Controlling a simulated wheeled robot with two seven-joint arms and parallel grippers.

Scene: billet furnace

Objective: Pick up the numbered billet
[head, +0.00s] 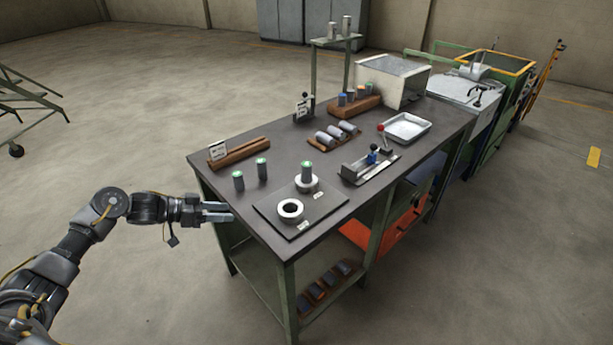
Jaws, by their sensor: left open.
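Several grey cylindrical billets are on the dark bench. Two billets with green tops stand upright at the near left, one (239,181) left of the other (262,168). Another green-topped billet (307,172) stands in a white ring on a dark plate. Several grey billets (337,133) lie on their sides on a wooden rack. I cannot read a number on any billet. My left gripper (232,211) is open and empty at the bench's near left edge, left of the plate and apart from the billets. My right gripper is not in view.
An empty white ring (290,210) sits on the dark plate (327,201). A wooden block (240,152) with a sign, a clamp fixture (370,164), a metal tray (407,128) and a pale box (393,80) are farther back. Bare bench top lies around the standing billets.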

